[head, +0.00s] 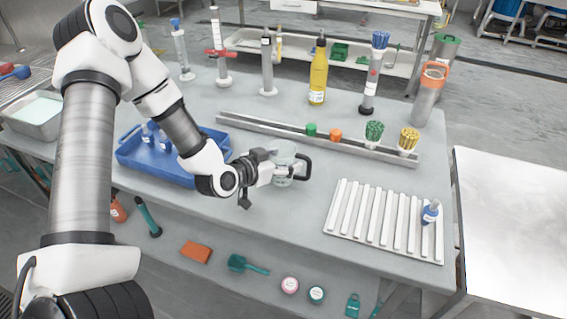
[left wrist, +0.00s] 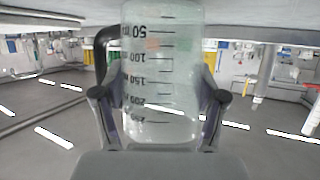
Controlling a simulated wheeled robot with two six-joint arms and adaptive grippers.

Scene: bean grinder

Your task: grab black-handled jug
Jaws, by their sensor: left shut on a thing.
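The black-handled jug (head: 283,152) is a clear measuring jug standing over the grey table, with its black handle on the right in the head view. In the left wrist view the jug (left wrist: 160,85) fills the middle, upside down in the picture, with black volume marks and its handle at the left. My left gripper (head: 276,172) reaches it from the left and is shut on the jug's body, one finger on each side (left wrist: 158,95). I cannot tell whether the jug's base touches the table. My right gripper is not in view.
A blue tray (head: 130,158) with small bottles lies left of the jug. A metal rail (head: 262,127) with green and orange caps runs behind it. A yellow bottle (head: 318,75) stands behind.

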